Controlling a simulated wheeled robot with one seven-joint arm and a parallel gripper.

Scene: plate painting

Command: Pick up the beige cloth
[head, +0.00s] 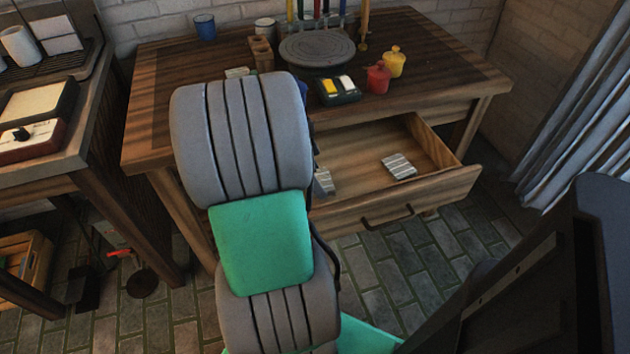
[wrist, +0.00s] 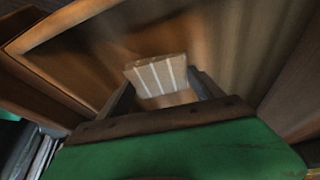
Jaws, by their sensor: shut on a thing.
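The beige cloth (wrist: 158,76), folded small with white stripes, is between the two fingers of my gripper (wrist: 163,92) in the wrist view. The fingers are shut on it. In the head view my arm hides the gripper. A striped cloth piece (head: 323,181) shows just right of my arm, at the left of the open drawer (head: 440,187); it appears to be the one held. I cannot tell whether it touches the drawer floor.
Another folded striped cloth (head: 398,166) lies in the drawer, to the right. On the table (head: 220,55) above stand a round grey turntable (head: 317,48), a red pot (head: 378,78), a yellow pot (head: 394,62) and a dark paint box (head: 338,90). The drawer walls stand close around my gripper.

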